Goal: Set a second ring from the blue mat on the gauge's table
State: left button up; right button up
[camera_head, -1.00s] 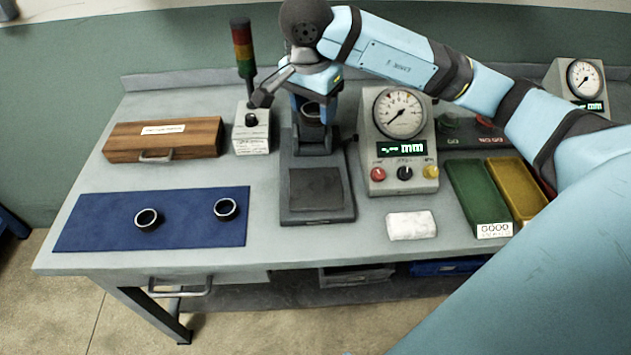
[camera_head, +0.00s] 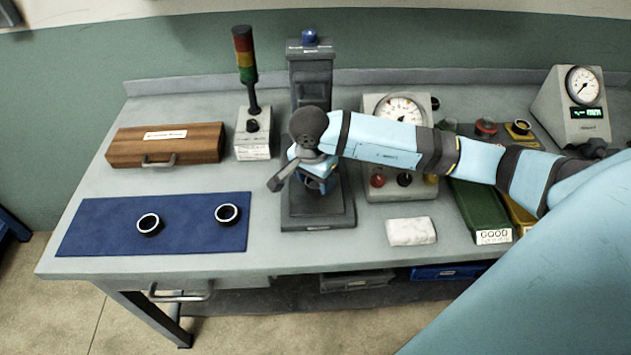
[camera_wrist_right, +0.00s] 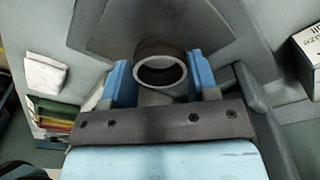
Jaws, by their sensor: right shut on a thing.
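My right gripper (camera_head: 317,183) is shut on a dark ring with a bright rim (camera_wrist_right: 160,72). In the right wrist view the ring sits between the two blue fingers over a dark surface; whether it touches that surface I cannot tell. In the head view the gripper is low over the gauge's dark table (camera_head: 300,216), in front of the gauge's column (camera_head: 311,75), and the held ring is hidden. Two more rings lie on the blue mat (camera_head: 92,238), one left (camera_head: 149,224) and one right (camera_head: 228,214). My left gripper is not in view.
A wooden case (camera_head: 165,142) and a signal tower (camera_head: 246,70) stand behind the mat. My arm partly covers the dial box (camera_head: 400,106). A white cloth (camera_head: 411,231) and a green GOOD tray (camera_head: 480,208) lie to the right.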

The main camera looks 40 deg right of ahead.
jog(key=shift+f, duration=0.85)
jog(key=shift+f, duration=0.1)
jog(key=o, duration=0.6)
jog(key=shift+f, duration=0.1)
jog(key=shift+c, duration=0.2)
jog(key=o, duration=0.4)
